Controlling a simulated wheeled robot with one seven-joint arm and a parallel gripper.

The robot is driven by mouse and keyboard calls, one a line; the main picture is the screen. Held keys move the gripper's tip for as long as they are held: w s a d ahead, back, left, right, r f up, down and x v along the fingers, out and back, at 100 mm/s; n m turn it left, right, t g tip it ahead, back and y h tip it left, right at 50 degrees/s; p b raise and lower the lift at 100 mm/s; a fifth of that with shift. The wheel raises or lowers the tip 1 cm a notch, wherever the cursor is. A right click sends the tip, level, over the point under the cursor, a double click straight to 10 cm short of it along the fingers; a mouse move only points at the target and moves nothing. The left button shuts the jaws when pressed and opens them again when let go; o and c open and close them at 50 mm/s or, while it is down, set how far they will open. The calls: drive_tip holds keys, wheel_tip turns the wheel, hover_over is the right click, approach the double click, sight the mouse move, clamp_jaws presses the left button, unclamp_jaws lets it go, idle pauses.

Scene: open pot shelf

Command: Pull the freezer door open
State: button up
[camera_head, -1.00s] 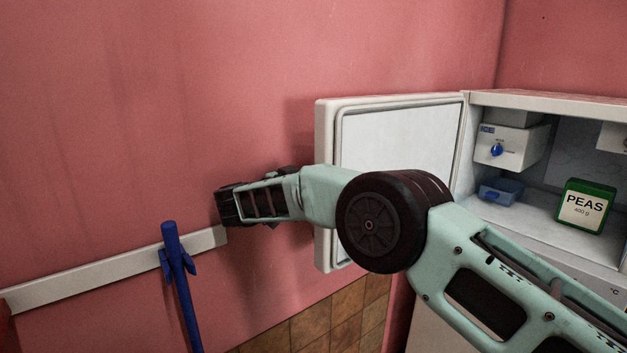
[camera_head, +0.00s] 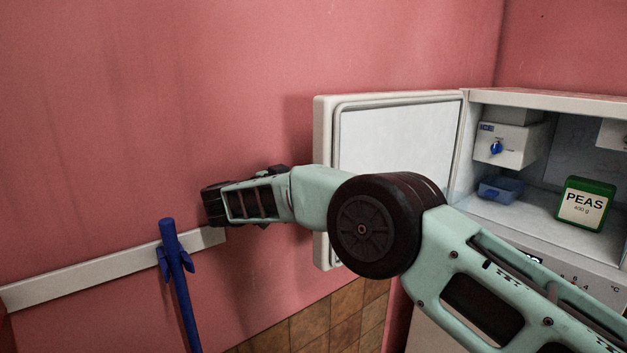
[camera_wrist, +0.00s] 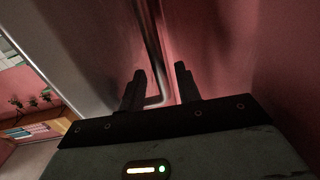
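The freezer door (camera_head: 395,140) stands wide open in the head view, swung out to the left on its right-hand hinge side. Its pale inner face shows. In the wrist view the metal bar handle (camera_wrist: 149,35) runs down the door's outer face (camera_wrist: 95,40) and bends near its lower end. My gripper (camera_wrist: 160,71) is open, with one finger on each side of the handle's lower part in that view. Gaps show between the bar and the fingers; I cannot tell how deep the bar lies. In the head view my arm hides part of the door, and the fingers cannot be made out.
The freezer interior (camera_head: 540,205) holds a green peas box (camera_head: 587,203), a blue tray (camera_head: 500,188) and a white control box (camera_head: 508,145). A pink wall stands close behind my arm, with a white rail (camera_head: 90,273) and a blue-handled pole (camera_head: 177,280) at left.

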drive_tip(key=b+v, duration=0.1)
drive_tip(key=v, duration=0.4)
drive_tip(key=shift+s+a+b, duration=0.1)
drive_tip(key=shift+b, duration=0.2)
